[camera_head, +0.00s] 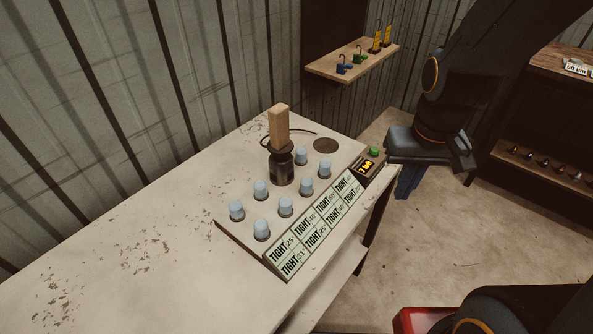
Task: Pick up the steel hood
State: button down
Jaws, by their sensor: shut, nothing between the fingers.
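A dark metal cylinder with a tall wooden block handle (280,130) stands upright at the back of the board on the table. It looks like the steel hood (282,168), and a dark cable or ring curves behind it. My gripper (405,188) hangs at the right, past the table's right edge and apart from the hood. Its short blue fingers point down and are shut, with nothing seen between them. Part of the fingers is hard to make out against the dark body above.
Several pale blue caps (285,206) stand around the hood's front. A sloped panel of "TIGHT" labels (310,232) lines the board's front. A small box with a green button (373,153) sits at the table's right corner. A wall shelf (350,62) holds hooks. The table's left (130,255) is clear.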

aim_at(280, 165)
jog(key=u, duration=1.3)
jog(key=k, duration=0.8)
jog(key=z, duration=0.65)
jog(key=i, duration=1)
